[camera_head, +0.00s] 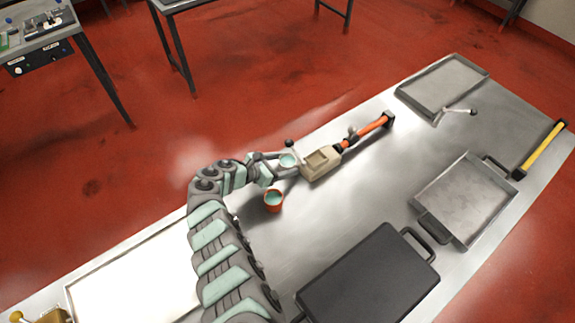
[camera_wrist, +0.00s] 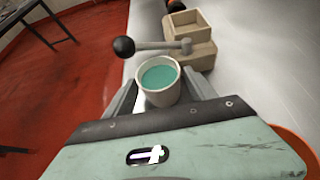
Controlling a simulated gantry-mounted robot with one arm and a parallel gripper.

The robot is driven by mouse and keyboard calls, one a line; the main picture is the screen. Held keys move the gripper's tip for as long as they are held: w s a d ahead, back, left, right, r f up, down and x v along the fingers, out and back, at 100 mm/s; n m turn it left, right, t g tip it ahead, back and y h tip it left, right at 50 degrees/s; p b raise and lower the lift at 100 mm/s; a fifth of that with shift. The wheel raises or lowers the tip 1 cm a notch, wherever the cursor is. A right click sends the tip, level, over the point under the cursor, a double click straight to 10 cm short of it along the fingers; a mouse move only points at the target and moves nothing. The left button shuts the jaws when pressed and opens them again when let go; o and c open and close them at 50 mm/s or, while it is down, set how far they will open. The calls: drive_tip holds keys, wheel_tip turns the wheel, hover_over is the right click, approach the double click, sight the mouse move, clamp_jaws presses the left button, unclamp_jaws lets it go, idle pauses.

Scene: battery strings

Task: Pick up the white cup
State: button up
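The white cup (camera_head: 288,160) stands upright on the metal table, with teal contents or a teal inside. In the wrist view the white cup (camera_wrist: 158,82) sits between the fingertips of my gripper (camera_wrist: 158,88). In the head view my gripper (camera_head: 285,163) reaches in from the left, one finger on each side of the cup. The fingers are spread apart and look open around it. Any contact with the cup's sides is too small to tell. The lower part of the cup is partly hidden by my gripper.
A beige box-like tool (camera_head: 320,164) with a black-knobbed lever stands just beyond the cup. Its orange handle (camera_head: 370,130) points away. An orange cup (camera_head: 274,200) stands close beside my gripper. A dark case (camera_head: 368,280) and metal trays (camera_head: 466,200) lie to the right.

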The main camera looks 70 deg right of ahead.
drive_tip(key=c, duration=1.2)
drive_tip(key=shift+a+r, duration=0.1)
